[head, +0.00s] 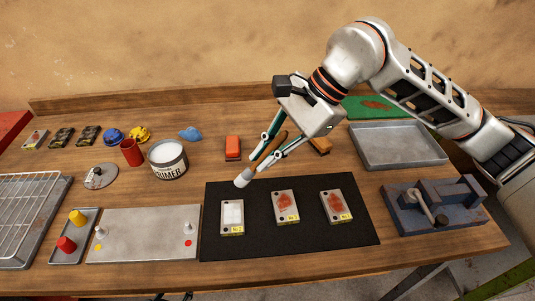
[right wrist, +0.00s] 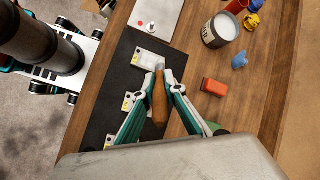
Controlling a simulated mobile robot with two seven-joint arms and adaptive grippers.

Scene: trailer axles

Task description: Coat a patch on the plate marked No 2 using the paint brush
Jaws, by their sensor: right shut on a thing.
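My right gripper (head: 262,160) is shut on the wooden handle of the paint brush (head: 243,180), which slants down with its whitish tip lowest. In the right wrist view the brush (right wrist: 160,100) sits between the two fingers. The tip is over the back edge of the black mat, just behind the left plate (head: 232,230); whether it touches anything I cannot tell. The left plate bears a white patch. The middle plate (head: 286,216) and right plate (head: 335,217) bear rusty red patches. Their yellow labels are too small to read. My left gripper is not in view.
An open primer can (head: 168,160) with pale contents stands left of the brush. A red block (head: 233,148) lies behind the mat (head: 262,246). A grey tray (head: 400,160) and a blue vise (head: 435,212) are at the right. A grey panel (head: 145,240) lies left of the mat.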

